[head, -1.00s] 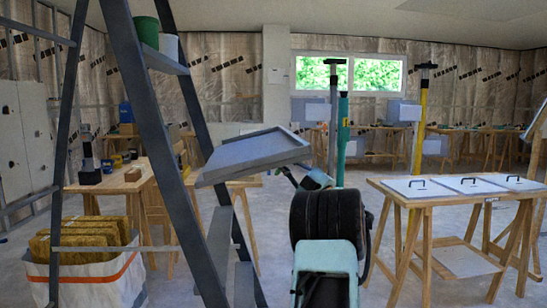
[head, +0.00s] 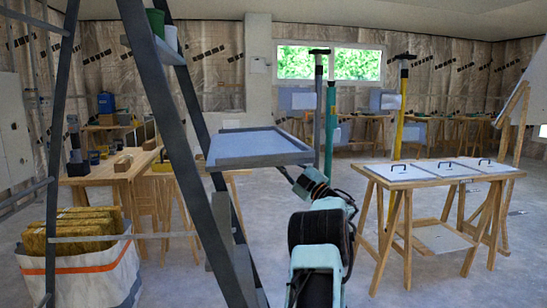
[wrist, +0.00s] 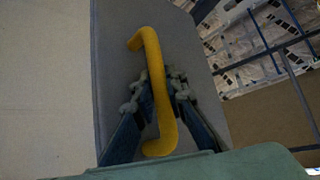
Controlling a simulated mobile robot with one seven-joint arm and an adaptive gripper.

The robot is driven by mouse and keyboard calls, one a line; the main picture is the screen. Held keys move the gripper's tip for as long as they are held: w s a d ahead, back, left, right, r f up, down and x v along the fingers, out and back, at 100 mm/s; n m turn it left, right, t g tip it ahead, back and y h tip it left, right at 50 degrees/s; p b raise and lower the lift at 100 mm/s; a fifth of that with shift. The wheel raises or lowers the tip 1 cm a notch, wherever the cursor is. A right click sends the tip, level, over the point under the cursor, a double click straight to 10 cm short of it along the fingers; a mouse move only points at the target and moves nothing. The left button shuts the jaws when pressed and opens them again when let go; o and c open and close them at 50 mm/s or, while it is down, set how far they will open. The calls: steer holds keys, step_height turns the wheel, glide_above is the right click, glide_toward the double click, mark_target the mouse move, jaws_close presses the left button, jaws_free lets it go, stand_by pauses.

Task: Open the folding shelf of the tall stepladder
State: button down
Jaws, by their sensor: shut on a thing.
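The folding shelf (head: 255,148) is a grey tray with a raised rim on the tall stepladder (head: 155,110). It sticks out to the right from the ladder and looks close to level. In the wrist view a yellow handle (wrist: 151,50) is fixed to the shelf's grey panel (wrist: 115,60). My gripper (wrist: 162,90) is shut on the handle, with one finger on each side of it. In the head view my arm reaches the shelf's right end, where the fingers and handle are hidden.
A green pot (head: 155,22) stands on a higher ladder step. A bag of yellow blocks (head: 95,270) stands at the lower left. A trestle table (head: 400,184) with white panels is at the right. Open floor lies between ladder and table.

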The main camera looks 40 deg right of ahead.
steer(key=shift+s+d+f, duration=0.1)
steer(key=shift+d+f, duration=0.05)
stand_by(0.4)
steer(key=c, duration=1.9)
jaws_free()
steer(key=shift+c, duration=0.2)
steer(key=a+v, duration=0.1)
steer(key=v, duration=1.1)
steer(key=shift+d, duration=0.5)
